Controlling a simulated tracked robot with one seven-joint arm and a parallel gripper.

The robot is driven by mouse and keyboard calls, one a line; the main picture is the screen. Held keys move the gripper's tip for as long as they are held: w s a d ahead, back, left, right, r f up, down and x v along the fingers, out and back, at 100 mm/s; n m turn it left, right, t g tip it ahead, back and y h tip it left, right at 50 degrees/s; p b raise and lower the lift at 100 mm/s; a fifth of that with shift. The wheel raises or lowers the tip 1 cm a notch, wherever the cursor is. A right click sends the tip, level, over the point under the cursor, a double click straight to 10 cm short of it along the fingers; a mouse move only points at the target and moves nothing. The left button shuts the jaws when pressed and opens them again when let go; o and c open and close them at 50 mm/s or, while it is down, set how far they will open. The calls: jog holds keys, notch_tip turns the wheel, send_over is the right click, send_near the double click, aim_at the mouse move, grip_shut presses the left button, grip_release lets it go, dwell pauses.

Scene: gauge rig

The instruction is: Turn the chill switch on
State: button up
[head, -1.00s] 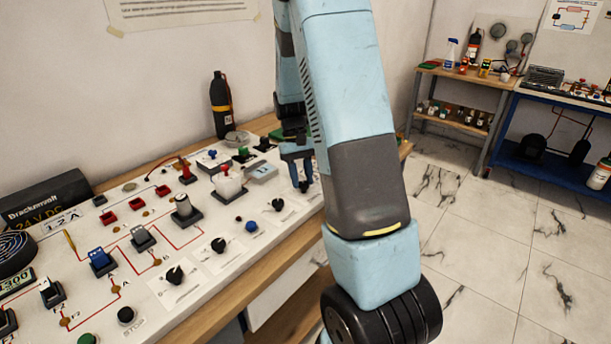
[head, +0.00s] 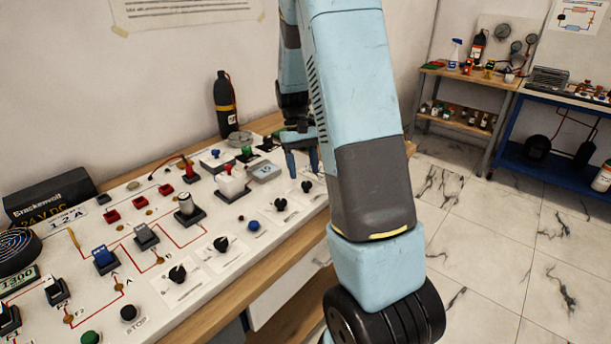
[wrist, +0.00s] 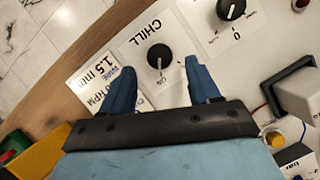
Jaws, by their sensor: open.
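The chill switch (wrist: 160,57) is a round black knob on a white plate labelled CHILL in the wrist view. A pale mark shows on its face, pointing toward the bottom of that picture. My gripper (wrist: 159,72) is open, with a blue finger on each side of the knob in the picture; neither visibly touches it. In the head view, my gripper (head: 303,172) hangs over the far end of the white panel (head: 205,283). The black knob just below it (head: 306,186) appears to be the chill switch.
Another black knob marked 0 (wrist: 231,9) sits beside it in the wrist view. A grey block (wrist: 300,95) and a yellow object (wrist: 48,145) flank my gripper. A black bottle (head: 223,105) stands behind the panel. Open floor lies to the right.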

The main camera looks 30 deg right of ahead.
jog(key=v, duration=1)
jog(key=shift+r, duration=0.3)
jog(key=shift+w, duration=0.15)
jog(key=s+a+r+t, duration=0.55)
jog(key=s+r, duration=0.45)
jog(key=s, duration=0.3)
jog(key=s+a+t, duration=0.2)
jog(key=s, duration=0.5)
jog(key=s+a+r+t, duration=0.1)
jog(key=s+a+t, duration=0.1)
jog(key=s, duration=0.5)
jog(key=shift+s+a+n+t, duration=0.3)
jog(key=shift+a+n+t, duration=0.1)
jog(key=shift+a, duration=0.3)
